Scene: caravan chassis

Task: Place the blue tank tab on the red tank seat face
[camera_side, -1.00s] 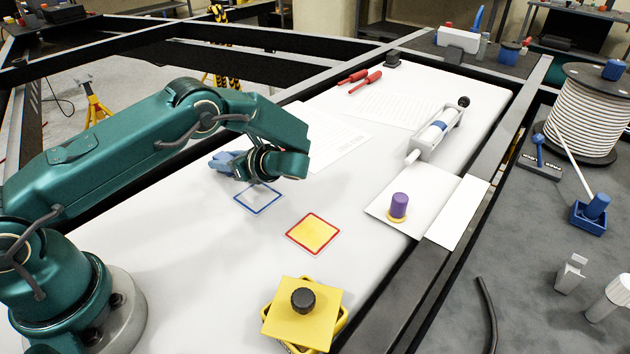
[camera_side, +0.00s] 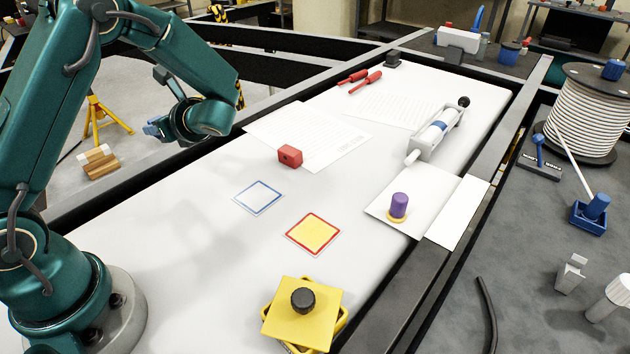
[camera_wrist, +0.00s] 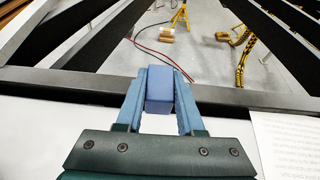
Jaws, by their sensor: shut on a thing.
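My gripper (camera_wrist: 160,88) is shut on the blue tank tab (camera_wrist: 159,98), a small blue block between its two light-blue fingers in the wrist view. In the side view my gripper (camera_side: 157,130) is raised at the far left edge of the white table; the tab cannot be told from the fingers there. A red block (camera_side: 289,157) with a small dark mark on one face sits on the near corner of a paper sheet. It stands apart from the gripper, to its right. A red-outlined yellow square (camera_side: 313,233) lies flat on the table, nearer the camera.
A blue-outlined square (camera_side: 259,198) is empty. A yellow plate with a black knob (camera_side: 303,315) stands at the front. A purple cylinder (camera_side: 399,206) and a white-and-blue cylinder fixture (camera_side: 438,129) stand right. Dark chassis beams (camera_wrist: 200,97) run past the table edge under the gripper.

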